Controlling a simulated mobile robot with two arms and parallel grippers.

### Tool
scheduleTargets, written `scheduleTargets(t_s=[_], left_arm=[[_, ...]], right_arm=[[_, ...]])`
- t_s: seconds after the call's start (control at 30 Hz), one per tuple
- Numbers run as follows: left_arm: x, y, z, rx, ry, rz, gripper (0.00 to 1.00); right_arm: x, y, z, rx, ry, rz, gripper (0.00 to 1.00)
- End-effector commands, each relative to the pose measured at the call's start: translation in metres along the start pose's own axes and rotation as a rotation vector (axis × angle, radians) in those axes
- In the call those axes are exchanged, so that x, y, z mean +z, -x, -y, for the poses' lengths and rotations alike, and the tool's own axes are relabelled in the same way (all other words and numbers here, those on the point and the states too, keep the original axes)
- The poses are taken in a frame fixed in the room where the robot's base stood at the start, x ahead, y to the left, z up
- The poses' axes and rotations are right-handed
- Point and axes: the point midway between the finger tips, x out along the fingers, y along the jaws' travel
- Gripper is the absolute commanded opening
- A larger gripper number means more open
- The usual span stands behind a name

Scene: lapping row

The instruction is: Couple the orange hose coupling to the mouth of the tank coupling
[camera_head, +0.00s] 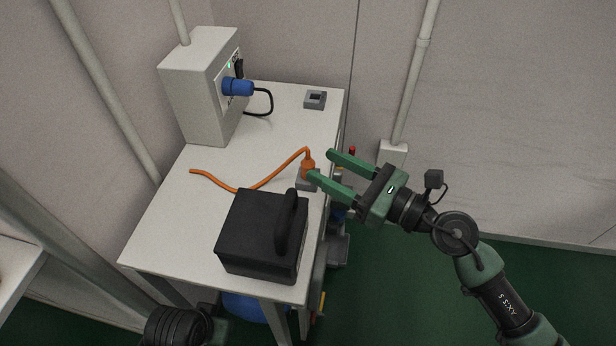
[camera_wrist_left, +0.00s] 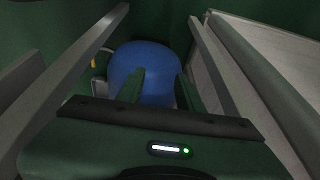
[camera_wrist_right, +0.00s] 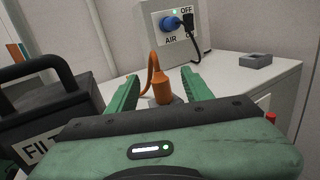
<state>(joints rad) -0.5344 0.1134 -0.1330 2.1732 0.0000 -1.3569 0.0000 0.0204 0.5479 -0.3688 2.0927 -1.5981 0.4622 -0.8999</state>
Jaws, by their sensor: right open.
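The orange hose coupling (camera_head: 308,166) stands upright in a small grey block near the table's right edge. Its orange hose (camera_head: 270,180) arches from the top and lies across the table. My right gripper (camera_head: 320,164) is open and empty, pointing left at the coupling. In the right wrist view the coupling (camera_wrist_right: 162,92) shows between the fingertips, not clasped. My left gripper (camera_wrist_left: 160,82) is open and empty, low in front of a blue drum (camera_wrist_left: 148,62) under the table. I cannot tell for sure which part is the tank coupling.
A black case with a handle (camera_head: 258,238) stands close in front of the coupling. A grey AIR box (camera_head: 190,100) holds a blue plug (camera_head: 238,87) with a black cable. A small grey block (camera_head: 315,99) lies at the back right. The table's (camera_head: 175,225) left part is mostly clear.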

Motion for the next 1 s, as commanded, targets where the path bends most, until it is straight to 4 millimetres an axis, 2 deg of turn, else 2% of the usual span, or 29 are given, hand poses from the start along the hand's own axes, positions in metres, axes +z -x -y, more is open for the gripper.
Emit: scheduleTargets(t_s=[0.27,0.6,0.9,0.93,1.0], left_arm=[[0.002,-0.012,-0.001,0.001,-0.001,0.007,0.36],[0.004,-0.018,-0.001,0.002,-0.002,0.008,0.36],[0.005,-0.019,-0.001,0.002,-0.002,0.011,0.36],[0.005,-0.019,-0.001,0.002,-0.002,0.01,0.36],[0.005,-0.019,-0.001,0.002,-0.002,0.01,0.36]], right_arm=[[-0.001,-0.026,-0.003,0.016,0.05,-0.02,0.5],[-0.006,-0.072,-0.004,0.016,0.045,-0.019,0.5],[-0.007,-0.078,-0.003,0.015,0.045,-0.022,0.5],[-0.007,-0.078,-0.003,0.015,0.045,-0.021,0.48],[-0.007,-0.078,-0.003,0.015,0.045,-0.021,0.28]])
